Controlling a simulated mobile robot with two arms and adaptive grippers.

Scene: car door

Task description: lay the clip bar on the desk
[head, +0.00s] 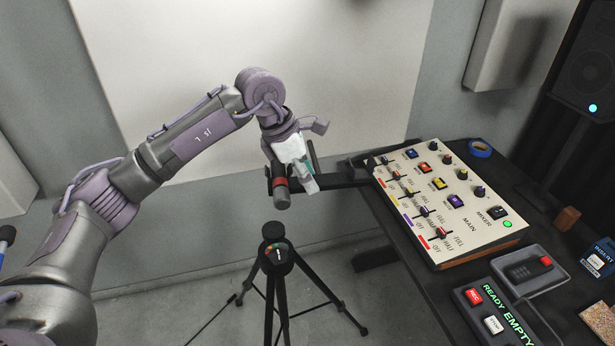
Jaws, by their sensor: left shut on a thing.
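My left gripper (302,176) is in the middle of the head view, above and behind the tripod stand. It is shut on a dark bar, which I take to be the clip bar (335,183). The bar lies roughly level, and a dark cylinder with a red ring (280,190) is at its left end. The bar's right end reaches towards the desk (392,228); I cannot tell whether it touches. The gripper hides part of the bar. The desk is dark and fills the right side. My right gripper is not in view.
A mixer panel (455,245) covers much of the desk's left part. A button box (478,318), a grey device (530,272), blue tape (480,148) and a brown block (567,219) are on the desk. The tripod stand (275,258) stands on the floor left of it.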

